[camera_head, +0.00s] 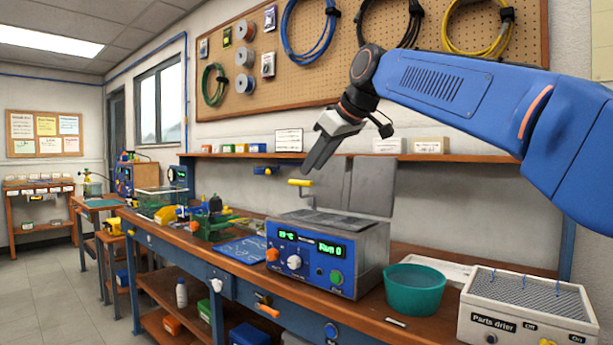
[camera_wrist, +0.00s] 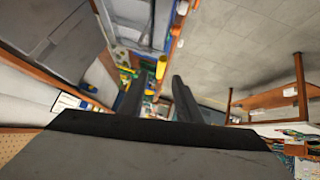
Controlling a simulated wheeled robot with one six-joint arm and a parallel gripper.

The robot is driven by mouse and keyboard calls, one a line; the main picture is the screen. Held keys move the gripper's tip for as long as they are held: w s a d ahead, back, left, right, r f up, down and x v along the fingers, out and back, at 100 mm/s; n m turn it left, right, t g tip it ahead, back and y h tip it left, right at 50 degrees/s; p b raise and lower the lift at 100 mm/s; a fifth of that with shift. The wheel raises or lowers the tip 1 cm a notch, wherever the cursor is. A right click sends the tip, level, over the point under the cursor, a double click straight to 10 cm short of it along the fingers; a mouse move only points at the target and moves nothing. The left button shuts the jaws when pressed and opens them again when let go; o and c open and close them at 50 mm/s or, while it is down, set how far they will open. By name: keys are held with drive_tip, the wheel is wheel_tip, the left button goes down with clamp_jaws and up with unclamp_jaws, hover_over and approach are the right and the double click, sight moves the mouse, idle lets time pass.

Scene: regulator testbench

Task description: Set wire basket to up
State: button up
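A metal bench bath (camera_head: 318,255) with a blue front panel stands on the bench, its grey lid (camera_head: 368,187) raised at the back. The panel reads 19 °C and "Run 0". A dark grey mesh surface (camera_head: 330,221), apparently the wire basket, lies level with the bath's top. A yellow handle (camera_head: 300,183) stands on a thin rod above the bath's back left; it seems to belong to the basket. My gripper (camera_head: 310,168) is above the bath, close above the handle, pointing down-left. In the wrist view, its two dark fingers (camera_wrist: 155,85) are apart with nothing between them.
A teal bowl (camera_head: 415,288) and a parts drier (camera_head: 525,305) stand right of the bath. A blue mat (camera_head: 240,249) lies to its left. A wooden shelf (camera_head: 470,157) with small boxes runs along the wall behind my gripper.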

drive_tip(key=v, duration=1)
